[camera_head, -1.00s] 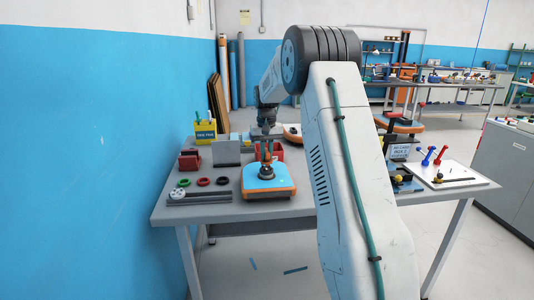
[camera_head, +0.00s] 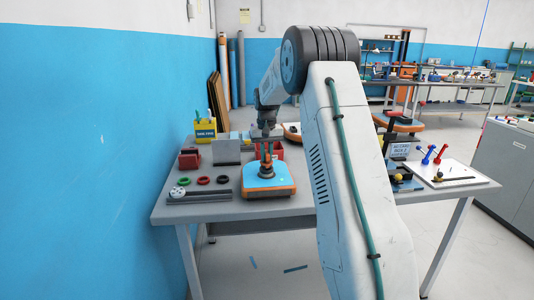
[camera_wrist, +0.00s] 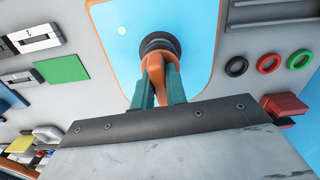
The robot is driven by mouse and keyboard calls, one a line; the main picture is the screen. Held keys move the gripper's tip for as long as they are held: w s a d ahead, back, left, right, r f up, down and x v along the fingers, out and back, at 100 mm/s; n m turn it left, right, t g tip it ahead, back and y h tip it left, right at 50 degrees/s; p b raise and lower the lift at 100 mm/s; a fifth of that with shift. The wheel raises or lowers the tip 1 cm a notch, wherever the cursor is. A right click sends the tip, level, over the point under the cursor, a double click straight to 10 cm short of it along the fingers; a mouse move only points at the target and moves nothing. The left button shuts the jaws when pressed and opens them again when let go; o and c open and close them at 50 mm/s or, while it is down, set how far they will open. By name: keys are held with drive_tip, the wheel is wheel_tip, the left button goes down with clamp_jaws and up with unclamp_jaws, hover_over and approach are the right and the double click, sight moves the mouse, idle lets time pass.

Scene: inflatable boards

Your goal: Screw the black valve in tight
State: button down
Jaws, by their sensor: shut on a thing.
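The black valve (camera_wrist: 160,43) sits on the blue top of the orange-edged inflatable board (camera_wrist: 112,30), which lies on the grey table. In the wrist view an orange piece (camera_wrist: 155,68) stands directly over the valve, and I cannot tell whether it is part of the valve or a separate tool. My gripper (camera_wrist: 157,80) has its green fingers shut on this orange piece. In the head view my gripper (camera_head: 266,154) points down over the middle of the board (camera_head: 268,190). The valve's seat and thread are hidden.
A green ring (camera_head: 203,180), a black ring and a red ring lie left of the board. A dark red block (camera_head: 189,159) and a grey upright box (camera_head: 226,151) stand behind. A red bin (camera_head: 280,152) is close behind the gripper. A white tray (camera_head: 455,175) lies at the right.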

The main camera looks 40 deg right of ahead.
sight(267, 152)
drive_tip(key=shift+f, duration=0.45)
drive_tip(key=c, duration=1.3)
unclamp_jaws()
drive_tip(key=shift+c, duration=0.2)
drive_tip(key=shift+r, duration=0.1)
wheel_tip(267, 152, up, 8)
drive_tip(key=shift+f, duration=0.15)
